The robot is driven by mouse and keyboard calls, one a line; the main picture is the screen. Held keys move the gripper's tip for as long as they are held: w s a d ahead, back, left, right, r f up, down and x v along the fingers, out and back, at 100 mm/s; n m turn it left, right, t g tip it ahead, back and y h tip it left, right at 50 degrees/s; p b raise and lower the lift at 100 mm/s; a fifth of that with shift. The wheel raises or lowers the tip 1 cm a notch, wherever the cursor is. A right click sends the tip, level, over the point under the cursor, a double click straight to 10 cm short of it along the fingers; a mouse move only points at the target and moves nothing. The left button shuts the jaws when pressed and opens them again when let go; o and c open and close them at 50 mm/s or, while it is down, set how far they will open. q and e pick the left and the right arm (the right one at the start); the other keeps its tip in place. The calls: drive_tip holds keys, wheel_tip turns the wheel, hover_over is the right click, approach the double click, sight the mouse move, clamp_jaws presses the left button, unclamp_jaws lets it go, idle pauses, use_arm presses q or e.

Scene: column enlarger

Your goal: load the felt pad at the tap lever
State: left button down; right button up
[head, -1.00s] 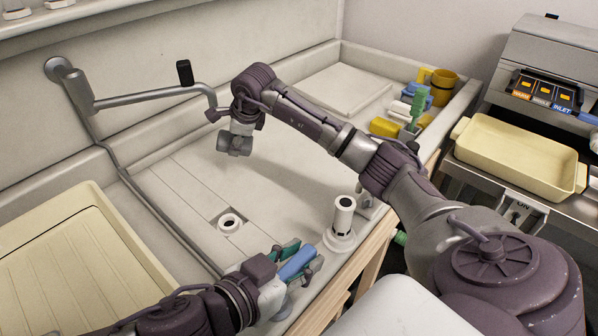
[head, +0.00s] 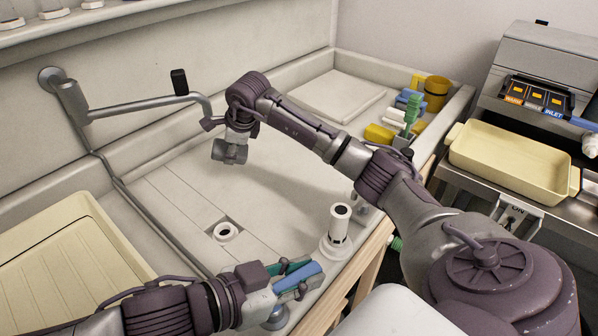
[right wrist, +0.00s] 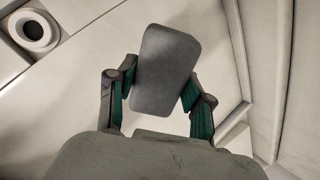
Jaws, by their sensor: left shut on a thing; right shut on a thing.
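The felt pad looks to be the dark grey rounded pad (right wrist: 165,68) in the right wrist view, gripped between the green-lined fingers of my right gripper (right wrist: 162,88). In the head view my right gripper (head: 232,140) hangs over the sink basin, right of and below the tap lever, its fingers hard to make out. The tap lever (head: 180,82) is a black upright handle on the grey wall tap (head: 150,106); the pad is apart from it. My left gripper (head: 290,276) is shut on a blue bar-like thing (head: 298,277) near the basin's front edge.
A white cylinder (head: 338,232) stands close beyond my left gripper. A round drain (head: 226,232) lies in the basin floor. A cream ribbed tray (head: 60,265) is at the left. Yellow, blue and green items (head: 412,112) crowd the right corner. My right arm crosses above the basin.

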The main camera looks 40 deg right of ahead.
use_arm(q)
drive_tip(key=c, duration=1)
unclamp_jaws()
drive_tip(key=shift+o, duration=0.2)
drive_tip(key=v, duration=1.2)
drive_tip(key=shift+w, duration=0.1)
